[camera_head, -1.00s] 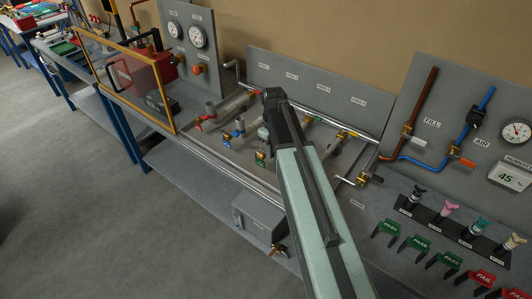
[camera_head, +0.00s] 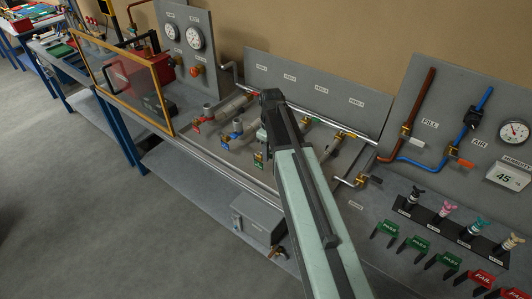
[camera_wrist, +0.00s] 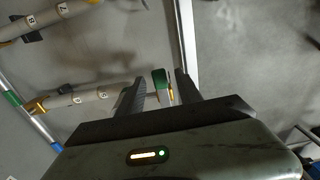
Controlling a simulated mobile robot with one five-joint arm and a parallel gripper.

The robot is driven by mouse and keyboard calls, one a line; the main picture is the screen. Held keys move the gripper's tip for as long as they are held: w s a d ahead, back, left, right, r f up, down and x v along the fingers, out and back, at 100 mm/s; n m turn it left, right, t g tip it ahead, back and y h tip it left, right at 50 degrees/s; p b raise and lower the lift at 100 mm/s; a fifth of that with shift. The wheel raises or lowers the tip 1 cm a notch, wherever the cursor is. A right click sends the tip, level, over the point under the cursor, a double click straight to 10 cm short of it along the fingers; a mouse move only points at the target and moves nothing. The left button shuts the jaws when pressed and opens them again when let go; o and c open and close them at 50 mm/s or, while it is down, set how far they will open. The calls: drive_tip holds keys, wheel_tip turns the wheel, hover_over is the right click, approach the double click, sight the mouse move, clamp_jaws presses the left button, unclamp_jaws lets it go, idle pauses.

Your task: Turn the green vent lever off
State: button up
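A green lever (camera_wrist: 160,80) with a yellow edge shows in the wrist view at the end of a grey coil pipe numbered 7 (camera_wrist: 88,97). My gripper (camera_wrist: 160,92) is open, with one dark finger on each side of the green lever. I cannot tell whether either finger touches it. In the head view a small green part (camera_head: 259,158) with brass shows just below the end of my arm. My arm hides part of the coil bench there, and the fingertips are hard to make out.
Another pipe, numbered 8 (camera_wrist: 58,11), lies beside pipe 7. A grey panel (camera_head: 315,86) stands behind. Green PASS tags (camera_head: 417,244) and coloured knobs are at the right.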

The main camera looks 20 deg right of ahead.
drive_tip(key=shift+r, duration=0.1)
wheel_tip(320, 180, up, 8)
drive_tip(key=p, duration=0.7)
drive_tip(key=shift+p, duration=0.4)
drive_tip(key=shift+s+f, duration=0.1)
drive_tip(key=shift+f, duration=0.2)
drive_tip(key=s+a+f+m+b, duration=0.3)
drive_tip(key=s+a+f+b, duration=0.1)
drive_tip(key=s+f+b, duration=0.2)
drive_tip(key=s+a+f+m+b, duration=0.4)
drive_tip(key=s+f+b, duration=0.3)
drive_tip(key=f+b, duration=0.2)
drive_tip(key=shift+f+b, duration=0.3)
drive_tip(key=shift+b, duration=0.15)
